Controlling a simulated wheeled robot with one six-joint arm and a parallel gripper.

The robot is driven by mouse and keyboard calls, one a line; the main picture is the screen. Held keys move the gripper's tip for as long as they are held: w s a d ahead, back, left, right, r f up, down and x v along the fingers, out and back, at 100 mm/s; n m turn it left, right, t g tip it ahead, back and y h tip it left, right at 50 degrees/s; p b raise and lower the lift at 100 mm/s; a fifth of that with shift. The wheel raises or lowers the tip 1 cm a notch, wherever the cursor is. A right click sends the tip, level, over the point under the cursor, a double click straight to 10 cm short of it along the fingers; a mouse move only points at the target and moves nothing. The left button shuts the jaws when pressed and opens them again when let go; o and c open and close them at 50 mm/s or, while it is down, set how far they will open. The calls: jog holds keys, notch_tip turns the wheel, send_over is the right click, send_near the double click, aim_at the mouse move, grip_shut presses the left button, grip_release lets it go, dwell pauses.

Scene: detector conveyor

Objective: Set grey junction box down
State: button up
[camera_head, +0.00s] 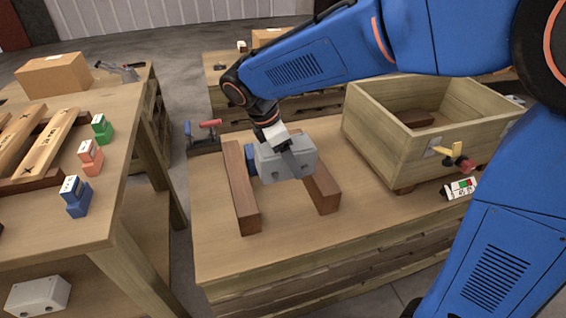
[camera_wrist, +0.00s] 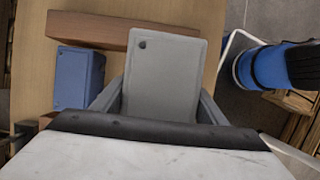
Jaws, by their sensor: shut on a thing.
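The grey junction box (camera_head: 272,161) is a small light grey case in my gripper (camera_head: 291,160), over the middle table (camera_head: 300,240). It shows between the two fingers in the wrist view (camera_wrist: 165,75). My gripper (camera_wrist: 155,100) is shut on it. The box is between two parallel brown wooden bars, the left bar (camera_head: 240,190) and the right bar (camera_head: 323,188). It overlaps the right bar in the head view. I cannot tell whether it touches the bars or the table. A blue block (camera_head: 250,158) is close to its left side and also shows in the wrist view (camera_wrist: 78,78).
A red-handled clamp (camera_head: 207,128) is at the back left. The left table (camera_head: 100,215) holds coloured blocks. The front of the middle table is clear.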

aim_at(277, 175)
jog(key=r, duration=0.1)
jog(key=s+r, duration=0.1)
jog(key=r, duration=0.1)
jog(key=shift+s+d, duration=0.35)
notch_tip(277, 175, down, 18)
jog(key=shift+r, duration=0.25)
jog(key=shift+f, duration=0.1)
dwell(0.3)
jog(key=o, duration=2.1)
jog(key=shift+c, duration=0.2)
jog(key=v, duration=1.2)
jog(key=shift+d, duration=0.15)
